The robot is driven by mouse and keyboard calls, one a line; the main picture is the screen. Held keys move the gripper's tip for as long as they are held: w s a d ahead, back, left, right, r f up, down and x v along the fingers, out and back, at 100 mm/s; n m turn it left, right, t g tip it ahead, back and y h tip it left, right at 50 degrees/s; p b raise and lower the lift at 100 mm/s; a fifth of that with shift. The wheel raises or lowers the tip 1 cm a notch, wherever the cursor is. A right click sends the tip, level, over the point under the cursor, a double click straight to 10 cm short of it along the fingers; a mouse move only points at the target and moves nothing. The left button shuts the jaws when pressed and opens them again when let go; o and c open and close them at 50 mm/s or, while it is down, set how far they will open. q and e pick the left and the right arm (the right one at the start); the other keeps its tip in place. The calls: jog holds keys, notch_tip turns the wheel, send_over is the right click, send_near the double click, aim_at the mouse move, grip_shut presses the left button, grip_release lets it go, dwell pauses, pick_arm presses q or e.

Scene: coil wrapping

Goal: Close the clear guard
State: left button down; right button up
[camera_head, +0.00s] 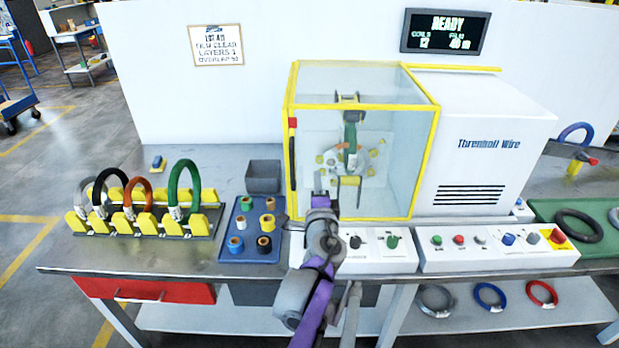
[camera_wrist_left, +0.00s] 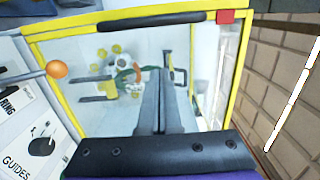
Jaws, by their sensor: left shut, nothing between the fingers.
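The clear guard (camera_head: 400,150) is a see-through panel in a yellow frame on the front of the white wrapping machine. It appears to lie across the front opening; I cannot tell whether it is fully flush. Its black handle (camera_head: 292,162) and a red block (camera_head: 292,122) are on its left edge; the handle (camera_wrist_left: 150,21) runs along the top in the left wrist view. My left gripper (camera_head: 322,196) is shut and empty in front of the guard's lower left part. Its fingers (camera_wrist_left: 160,100) point at the panel. My right gripper is not in view.
A green coil (camera_head: 350,138) sits inside the machine. Control panels (camera_head: 470,252) line the bench front. A blue tray of tape rolls (camera_head: 250,228) and a rack of coils (camera_head: 145,222) stand left. An orange knob (camera_wrist_left: 56,69) is near the guard.

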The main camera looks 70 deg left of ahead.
pick_arm(q)
jog(key=p+v, duration=0.1)
jog(key=v, duration=0.6)
jog(key=shift+s+d, duration=0.3)
jog(key=shift+s, duration=0.15)
jog(key=shift+f, duration=0.1)
jog(key=w+d+f+n+h+p, duration=0.2)
jog(key=w+d+f+n+h, duration=0.3)
jog(key=d+f+h, duration=0.85)
jog(key=d, duration=0.9)
jog(key=d+f+m+h, duration=0.1)
jog(key=d+f+h, duration=0.1)
jog(key=d, duration=0.9)
jog(key=shift+w+h, duration=0.35)
jog(key=shift+h, duration=0.4)
jog(key=shift+f, duration=0.1)
